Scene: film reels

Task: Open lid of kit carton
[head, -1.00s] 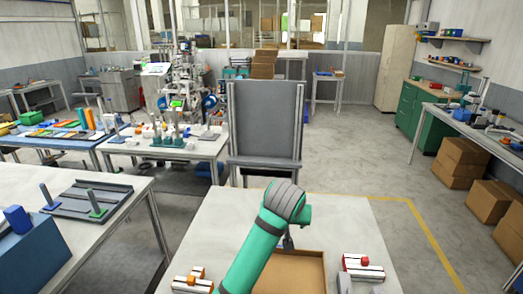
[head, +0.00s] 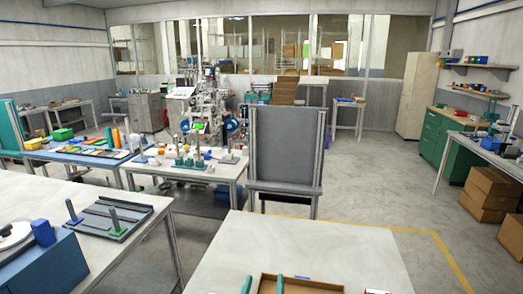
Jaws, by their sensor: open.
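The brown kit carton (head: 325,286) stands on the pale table at the bottom edge of the head view. Only its far rim and a strip behind it show; the rest is cut off by the frame. How its lid stands cannot be told from this strip. My gripper itself is not in view.
The pale table (head: 310,244) is clear beyond the carton. A grey upright panel (head: 287,150) on a stand rises behind it. On the left, a workbench holds a blue box (head: 40,266) and a grey rack (head: 112,215). Open floor lies to the right.

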